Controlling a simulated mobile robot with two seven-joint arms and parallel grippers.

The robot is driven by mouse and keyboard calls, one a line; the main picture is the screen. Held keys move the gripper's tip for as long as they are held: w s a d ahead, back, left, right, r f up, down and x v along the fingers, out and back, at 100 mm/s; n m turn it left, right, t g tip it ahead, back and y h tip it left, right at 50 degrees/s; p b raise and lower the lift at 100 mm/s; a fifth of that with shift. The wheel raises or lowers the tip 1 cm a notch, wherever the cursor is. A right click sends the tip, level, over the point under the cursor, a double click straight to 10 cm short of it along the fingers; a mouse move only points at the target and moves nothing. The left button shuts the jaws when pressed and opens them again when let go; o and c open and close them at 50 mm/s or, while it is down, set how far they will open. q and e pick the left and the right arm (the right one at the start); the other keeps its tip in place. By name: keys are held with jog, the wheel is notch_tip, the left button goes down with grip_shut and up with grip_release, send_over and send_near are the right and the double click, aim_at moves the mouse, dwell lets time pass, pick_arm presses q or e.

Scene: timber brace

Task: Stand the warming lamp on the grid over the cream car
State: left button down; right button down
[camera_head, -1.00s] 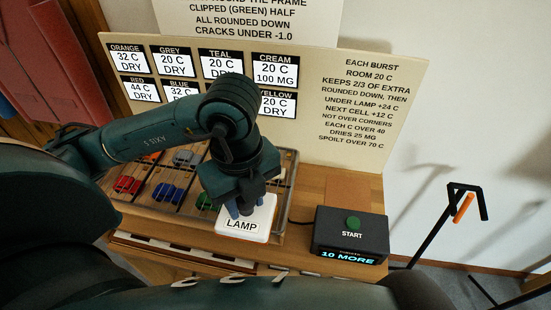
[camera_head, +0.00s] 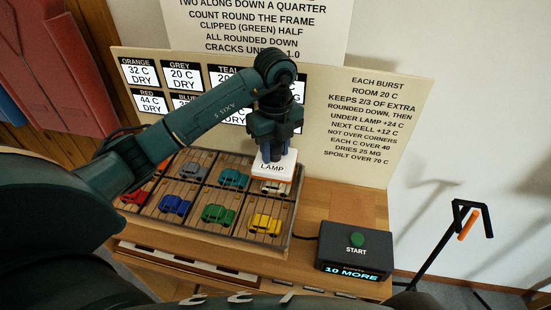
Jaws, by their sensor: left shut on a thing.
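My left gripper (camera_head: 273,152) points down and is shut on the warming lamp (camera_head: 274,169), a white block labelled LAMP with an orange underside. The lamp is upright over the back right cell of the grid (camera_head: 290,218). The cream car (camera_head: 275,188) shows just below the lamp's front edge, partly hidden by it. I cannot tell whether the lamp touches the grid. My right gripper is out of view.
Grey (camera_head: 193,171), teal (camera_head: 233,178), red (camera_head: 135,195), blue (camera_head: 173,206), green (camera_head: 218,214) and yellow (camera_head: 264,223) cars sit in other cells. A black START box (camera_head: 353,252) reads 10 MORE. A sign board (camera_head: 375,125) stands behind; my arm hides part of it.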

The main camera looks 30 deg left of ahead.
aim_at(276, 161)
pick_arm(q)
notch_tip(276, 161, down, 4)
jog(key=shift+r, duration=0.2)
jog(key=shift+w+f+p, duration=0.15)
jog(key=shift+f+p, duration=0.1)
jog(key=shift+p, duration=0.1)
jog(key=shift+f, duration=0.1)
jog(key=shift+f, duration=0.15)
jog(key=c, duration=1)
grip_release()
